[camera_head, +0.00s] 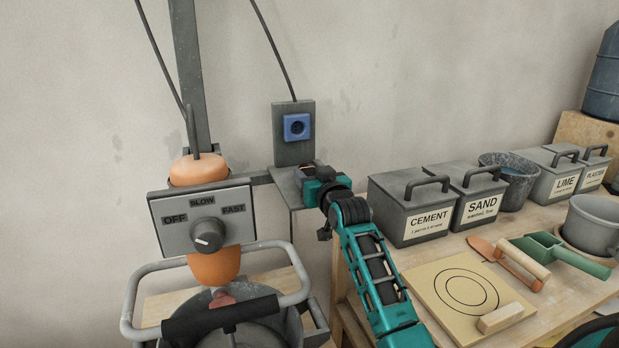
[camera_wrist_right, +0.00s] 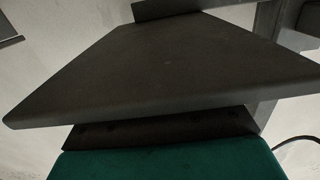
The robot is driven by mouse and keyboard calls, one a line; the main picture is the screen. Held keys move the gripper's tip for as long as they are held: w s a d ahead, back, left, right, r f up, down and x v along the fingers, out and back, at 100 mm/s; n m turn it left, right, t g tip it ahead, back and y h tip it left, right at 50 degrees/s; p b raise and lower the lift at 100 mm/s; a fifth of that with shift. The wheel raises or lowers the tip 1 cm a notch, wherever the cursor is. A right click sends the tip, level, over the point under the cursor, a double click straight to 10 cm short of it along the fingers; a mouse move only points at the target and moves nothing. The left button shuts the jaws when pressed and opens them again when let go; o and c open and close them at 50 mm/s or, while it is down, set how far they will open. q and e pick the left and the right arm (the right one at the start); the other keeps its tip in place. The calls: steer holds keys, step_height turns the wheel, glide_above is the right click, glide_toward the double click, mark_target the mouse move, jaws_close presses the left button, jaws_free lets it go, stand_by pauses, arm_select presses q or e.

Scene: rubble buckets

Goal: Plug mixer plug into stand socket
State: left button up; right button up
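The blue stand socket (camera_head: 297,127) is on a grey upright plate above a small grey shelf (camera_head: 287,183). The mixer (camera_head: 213,264) is orange with a grey OFF/SLOW/FAST dial panel, left of the socket. My right gripper (camera_head: 316,183) is at the right side of the shelf, below the socket. In the right wrist view the shelf's dark plate (camera_wrist_right: 165,75) fills the middle, close in front of the teal gripper body. I cannot tell whether its fingers are open or shut. I cannot make out the mixer plug. My left gripper is not in view.
Grey CEMENT (camera_head: 408,212) and SAND (camera_head: 472,197) boxes stand on the wooden table right of my right arm. A board with circles (camera_head: 462,290), a trowel and a green scoop (camera_head: 556,252) lie in front. A bucket with a handle (camera_head: 262,325) is below the mixer.

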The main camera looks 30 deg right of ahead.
steer(key=c, duration=0.8)
steer(key=shift+o, duration=0.2)
steer(key=shift+r, duration=0.55)
step_height(320, 180, up, 9)
steer(key=shift+f+p, duration=0.2)
steer(key=shift+p, duration=0.95)
step_height(320, 180, up, 9)
steer(key=p, duration=0.2)
glide_above(313, 174)
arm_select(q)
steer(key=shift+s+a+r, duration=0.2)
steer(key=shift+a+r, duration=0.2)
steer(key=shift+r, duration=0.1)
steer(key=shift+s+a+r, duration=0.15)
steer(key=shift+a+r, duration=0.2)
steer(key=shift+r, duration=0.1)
arm_select(e)
steer(key=shift+r, duration=0.7)
